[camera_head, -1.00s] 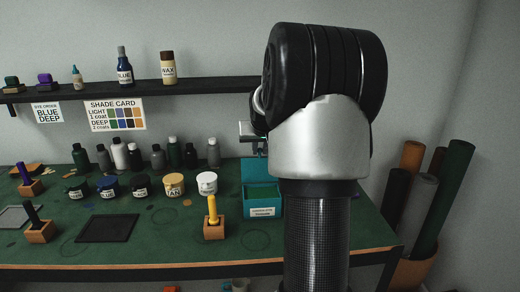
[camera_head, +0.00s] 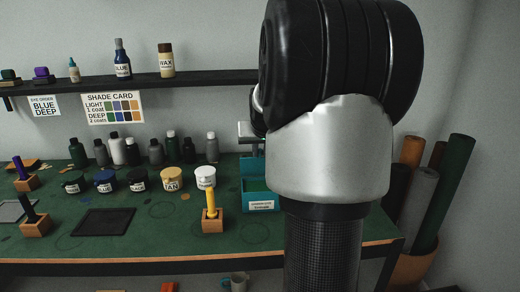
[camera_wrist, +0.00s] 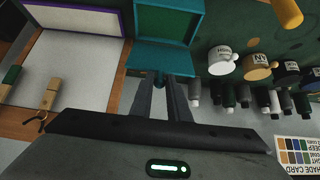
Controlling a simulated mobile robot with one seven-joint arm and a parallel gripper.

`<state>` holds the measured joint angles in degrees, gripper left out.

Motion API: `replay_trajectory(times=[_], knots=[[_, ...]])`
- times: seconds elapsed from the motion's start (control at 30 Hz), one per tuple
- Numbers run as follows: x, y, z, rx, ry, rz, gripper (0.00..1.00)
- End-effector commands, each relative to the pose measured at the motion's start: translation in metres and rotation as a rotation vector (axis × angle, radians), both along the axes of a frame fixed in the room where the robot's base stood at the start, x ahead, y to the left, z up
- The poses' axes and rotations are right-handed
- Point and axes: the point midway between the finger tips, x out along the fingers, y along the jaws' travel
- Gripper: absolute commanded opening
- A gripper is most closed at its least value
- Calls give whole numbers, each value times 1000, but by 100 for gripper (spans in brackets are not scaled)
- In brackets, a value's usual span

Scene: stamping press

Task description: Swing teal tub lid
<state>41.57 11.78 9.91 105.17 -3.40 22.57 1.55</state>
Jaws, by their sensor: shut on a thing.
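The teal tub (camera_head: 258,205) stands on the green bench, partly hidden by my arm in the head view. It also shows at the top of the wrist view (camera_wrist: 197,20), where its open inside looks green. My gripper (camera_wrist: 160,80) is shut on a small tab or knob at the lid's free edge. In the head view, the fingertips are hidden behind my arm.
A yellow-handled tool in a wooden block (camera_head: 212,219) and a white-lidded jar (camera_head: 205,178) stand left of the tub. Several bottles (camera_head: 170,149) stand behind under a shelf (camera_head: 200,77). Rolls (camera_head: 445,195) stand at right. A purple-framed white panel (camera_wrist: 78,20) lies beside the tub.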

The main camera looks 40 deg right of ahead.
Motion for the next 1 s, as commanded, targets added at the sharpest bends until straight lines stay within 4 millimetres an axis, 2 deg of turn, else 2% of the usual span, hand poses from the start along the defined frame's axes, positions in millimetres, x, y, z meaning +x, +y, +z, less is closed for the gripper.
replay_trajectory(times=[0.03, 0.17, 0.63, 1.0], knots=[[-5, 3, -5, 2, 6, -1, 1], [-10, 6, -6, 4, 5, -1, 1], [-13, 8, -10, 3, 5, 0, 1], [-34, 21, -27, 3, 5, 0, 1]])
